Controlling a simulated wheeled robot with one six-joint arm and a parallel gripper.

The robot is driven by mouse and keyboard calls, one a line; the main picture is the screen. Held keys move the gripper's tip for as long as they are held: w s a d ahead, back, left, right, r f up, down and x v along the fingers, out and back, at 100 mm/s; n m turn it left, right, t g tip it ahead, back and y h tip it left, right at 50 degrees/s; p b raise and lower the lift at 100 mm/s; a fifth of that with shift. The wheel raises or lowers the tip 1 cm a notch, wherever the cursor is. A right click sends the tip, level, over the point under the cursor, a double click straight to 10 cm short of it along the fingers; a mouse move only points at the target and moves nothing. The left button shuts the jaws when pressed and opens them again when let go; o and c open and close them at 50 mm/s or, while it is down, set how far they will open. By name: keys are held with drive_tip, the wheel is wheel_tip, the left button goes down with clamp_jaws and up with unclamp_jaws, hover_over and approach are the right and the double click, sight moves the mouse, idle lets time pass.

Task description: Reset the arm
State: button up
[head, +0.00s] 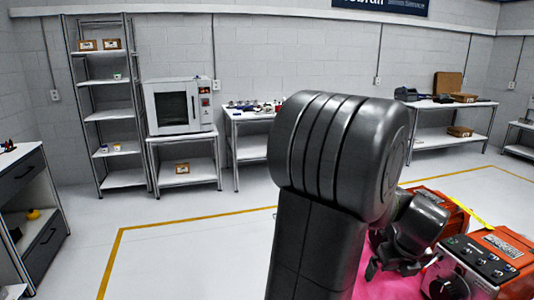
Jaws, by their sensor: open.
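My dark grey arm (325,190) rises through the middle of the head view, with its large rounded elbow hiding part of the room behind. The arm folds over, and my gripper (392,262) shows low at the right of the elbow, pointing down. It is open, and I see nothing between its fingers. It is over or in front of a pink surface (385,285), beside an orange and black machine (490,262). The arm hides part of the gripper's surroundings, so I cannot tell its height above the pink surface.
A second orange unit (450,210) with a yellow strip lies behind the gripper. Shelves (108,110), a white oven (180,105) and workbenches (440,104) line the back wall. A drawer cabinet (35,215) stands left. The floor (190,250) at centre left is clear.

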drive_tip(key=shift+w+x, duration=0.3)
drive_tip(key=shift+x, duration=1.05)
drive_tip(key=shift+w+x, duration=0.25)
drive_tip(key=shift+x, duration=1.1)
drive_tip(key=shift+r, duration=0.25)
